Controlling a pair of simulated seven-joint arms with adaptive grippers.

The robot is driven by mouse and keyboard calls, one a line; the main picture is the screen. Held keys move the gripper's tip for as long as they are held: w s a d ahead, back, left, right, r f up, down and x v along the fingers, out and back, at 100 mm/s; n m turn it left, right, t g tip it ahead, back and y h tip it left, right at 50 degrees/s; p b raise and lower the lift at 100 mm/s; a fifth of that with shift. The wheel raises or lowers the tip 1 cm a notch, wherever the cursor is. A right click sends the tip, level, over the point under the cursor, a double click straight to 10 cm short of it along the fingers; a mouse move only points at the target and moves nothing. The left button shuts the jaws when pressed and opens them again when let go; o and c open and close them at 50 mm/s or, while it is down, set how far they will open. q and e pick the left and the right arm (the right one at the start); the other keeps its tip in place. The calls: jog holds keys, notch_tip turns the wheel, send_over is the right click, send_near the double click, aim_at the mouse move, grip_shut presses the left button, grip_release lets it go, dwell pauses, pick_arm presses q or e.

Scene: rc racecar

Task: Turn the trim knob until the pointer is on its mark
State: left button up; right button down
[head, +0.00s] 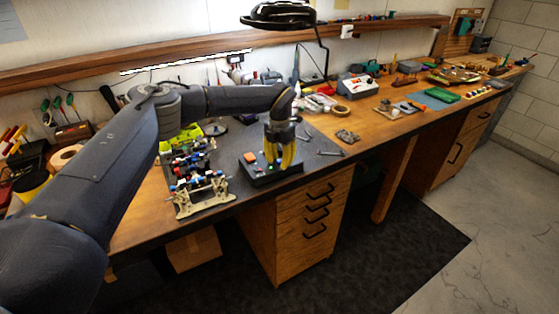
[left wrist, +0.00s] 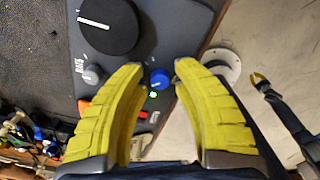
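A dark grey control box (head: 258,177) lies on the bench mat in the head view. In the left wrist view the box (left wrist: 118,70) carries a large black knob (left wrist: 108,22) with a white pointer line, a small grey knob (left wrist: 93,75) and a blue knob (left wrist: 159,79). No label naming the trim knob is readable, and the blue knob's mark is not clear. My left gripper (head: 279,168) points down over the box. Its yellow fingers (left wrist: 160,67) are apart, with the blue knob between their tips; contact is unclear. What looks like my right gripper (left wrist: 258,79) is small at the right.
The bench's front edge is close to the box.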

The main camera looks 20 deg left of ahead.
aim_at(280, 160)
pick_arm(q)
notch_tip(280, 160, up, 12)
dwell(0.7)
dwell(0.6)
